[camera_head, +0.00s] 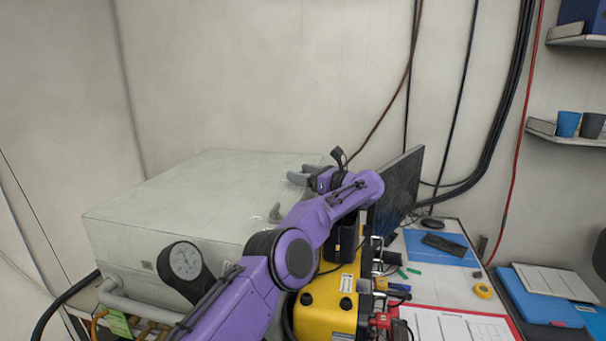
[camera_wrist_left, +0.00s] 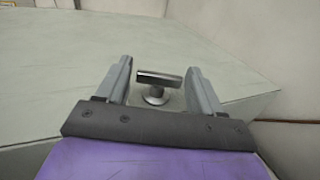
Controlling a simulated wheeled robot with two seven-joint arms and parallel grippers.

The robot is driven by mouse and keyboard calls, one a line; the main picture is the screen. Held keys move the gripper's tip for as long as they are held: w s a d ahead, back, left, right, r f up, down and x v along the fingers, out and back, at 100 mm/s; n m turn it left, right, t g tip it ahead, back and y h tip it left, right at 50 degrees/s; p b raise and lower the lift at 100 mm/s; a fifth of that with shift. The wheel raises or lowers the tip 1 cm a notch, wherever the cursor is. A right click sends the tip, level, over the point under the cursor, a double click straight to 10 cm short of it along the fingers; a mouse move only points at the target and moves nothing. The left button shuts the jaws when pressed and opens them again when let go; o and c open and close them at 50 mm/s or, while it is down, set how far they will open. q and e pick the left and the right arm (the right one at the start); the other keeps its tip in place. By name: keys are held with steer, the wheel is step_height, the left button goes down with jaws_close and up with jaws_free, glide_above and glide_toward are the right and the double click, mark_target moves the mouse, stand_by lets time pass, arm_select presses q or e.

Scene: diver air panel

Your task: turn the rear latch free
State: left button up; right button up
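The rear latch (camera_wrist_left: 157,80) is a small grey T-shaped handle on a round stem, standing on the pale box top in the left wrist view. My left gripper (camera_wrist_left: 160,78) is open, with one finger on each side of the latch bar and a visible gap to both. In the head view my left gripper (camera_head: 298,175) is over the far right part of the pale box (camera_head: 190,190), and the latch there is hidden or too small to make out. A second grey latch (camera_head: 275,213) sits nearer on the box top. My right gripper is not in view.
A yellow case (camera_head: 328,305) and a dark monitor (camera_head: 398,190) stand right of the box. The desk (camera_head: 450,285) holds a blue folder, a clipboard and yellow tape. The left of the box top is clear.

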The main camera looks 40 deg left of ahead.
arm_select(q)
steer(key=shift+o, duration=0.6)
steer(key=shift+d, duration=0.1)
steer(key=d+b, duration=0.1)
steer(key=d, duration=0.5)
steer(key=w+d+b, duration=0.1)
steer(key=d, duration=0.3)
steer(key=shift+d+b, duration=0.1)
steer(key=shift+b, duration=0.25)
